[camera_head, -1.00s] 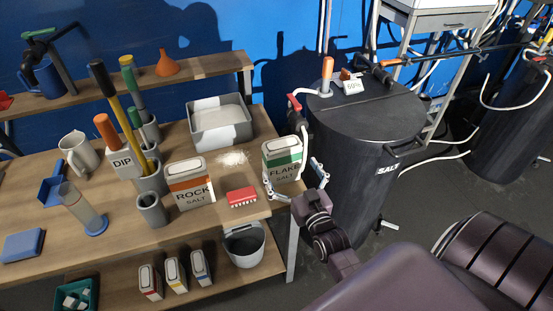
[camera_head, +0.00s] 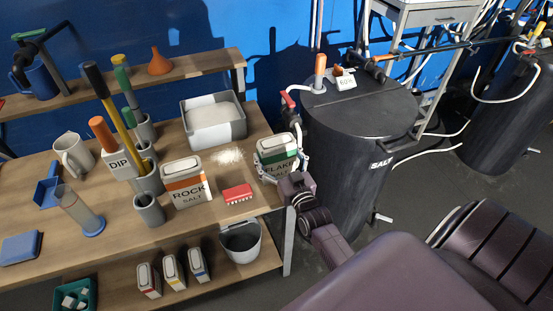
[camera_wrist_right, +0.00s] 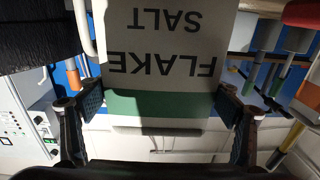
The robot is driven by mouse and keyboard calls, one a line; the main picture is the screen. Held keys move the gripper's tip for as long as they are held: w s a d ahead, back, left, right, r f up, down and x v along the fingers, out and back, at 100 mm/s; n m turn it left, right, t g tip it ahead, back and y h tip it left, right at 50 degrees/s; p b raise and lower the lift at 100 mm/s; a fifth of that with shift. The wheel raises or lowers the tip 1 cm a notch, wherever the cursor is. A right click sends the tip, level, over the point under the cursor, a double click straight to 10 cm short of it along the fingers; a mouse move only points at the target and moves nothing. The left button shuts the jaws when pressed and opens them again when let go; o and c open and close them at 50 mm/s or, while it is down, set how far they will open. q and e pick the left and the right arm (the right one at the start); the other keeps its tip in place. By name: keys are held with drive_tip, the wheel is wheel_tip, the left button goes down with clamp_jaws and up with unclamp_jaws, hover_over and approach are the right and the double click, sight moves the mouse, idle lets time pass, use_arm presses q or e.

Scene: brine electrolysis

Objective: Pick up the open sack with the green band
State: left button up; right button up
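The open sack with the green band (camera_head: 284,157), labelled FLAKE SALT, stands upright at the right end of the wooden bench. My right gripper (camera_head: 277,153) reaches it from the front right, with one finger along each side. In the right wrist view the sack (camera_wrist_right: 160,104) fills the middle upside down, between the two finger pads of the gripper (camera_wrist_right: 160,98). The pads lie very close to its sides; I cannot tell whether they touch. The sack still rests on the bench. My left gripper is not in view.
The orange-banded ROCK SALT sack (camera_head: 186,191) and a red block (camera_head: 237,194) stand left of the green-banded sack. A grey tray (camera_head: 239,128) with white salt is behind. A black SALT tank (camera_head: 350,150) stands close on the right.

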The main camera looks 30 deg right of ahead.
drive_tip(key=c, duration=1.3)
drive_tip(key=shift+o, duration=0.2)
drive_tip(key=shift+w+r, duration=0.1)
drive_tip(key=shift+r, duration=0.15)
